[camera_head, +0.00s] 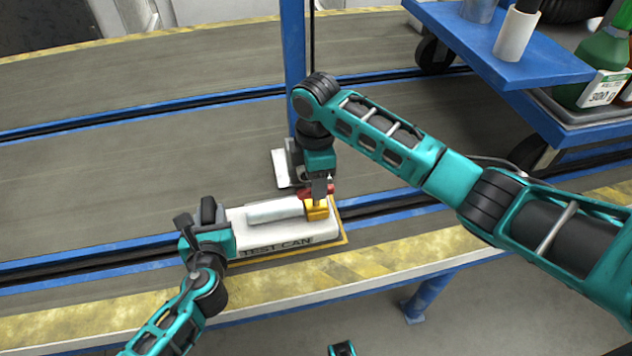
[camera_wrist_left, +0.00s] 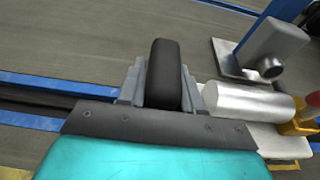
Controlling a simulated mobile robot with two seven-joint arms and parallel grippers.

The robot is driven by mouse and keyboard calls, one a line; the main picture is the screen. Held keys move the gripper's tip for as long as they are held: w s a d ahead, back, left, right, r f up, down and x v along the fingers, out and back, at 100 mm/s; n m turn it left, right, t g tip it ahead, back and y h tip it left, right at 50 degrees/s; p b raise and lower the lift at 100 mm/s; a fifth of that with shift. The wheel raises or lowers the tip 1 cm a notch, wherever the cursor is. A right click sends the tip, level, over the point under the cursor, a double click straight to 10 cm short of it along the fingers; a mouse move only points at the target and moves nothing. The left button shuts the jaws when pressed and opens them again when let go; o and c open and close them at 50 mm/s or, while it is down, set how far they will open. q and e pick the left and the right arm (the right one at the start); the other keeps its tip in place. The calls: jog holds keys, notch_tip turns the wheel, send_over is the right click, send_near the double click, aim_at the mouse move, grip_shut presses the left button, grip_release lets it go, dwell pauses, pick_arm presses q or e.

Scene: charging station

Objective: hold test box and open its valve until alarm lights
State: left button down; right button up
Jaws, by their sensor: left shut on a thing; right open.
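The test box (camera_head: 290,237) is a white box lettered "TEST CAN", lying on the conveyor near its front edge. A silvery cylinder on it (camera_wrist_left: 250,105) shows in the left wrist view. Its yellow valve part (camera_head: 317,210), with red behind, sits at its right end; the yellow part (camera_wrist_left: 298,126) also shows in the left wrist view. My left gripper (camera_head: 216,222) is shut on the box's left end; a dark rounded piece hides part of the grip. My right gripper (camera_head: 319,190) points down, open, at the valve; its fingertips are small and whether they touch is unclear.
A grey metal device on a plate (camera_wrist_left: 270,45) stands just behind the box, beside a blue post (camera_head: 293,60). A blue cart (camera_head: 510,55) with bottles is at the back right. The belt left of the box (camera_head: 90,190) is clear. No lit alarm is visible.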

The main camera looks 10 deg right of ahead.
notch_tip(320, 180, up, 10)
jog(key=shift+r, duration=0.15)
pick_arm(q)
jog(key=c, duration=0.7)
grip_release()
jog(key=shift+s, duration=0.15)
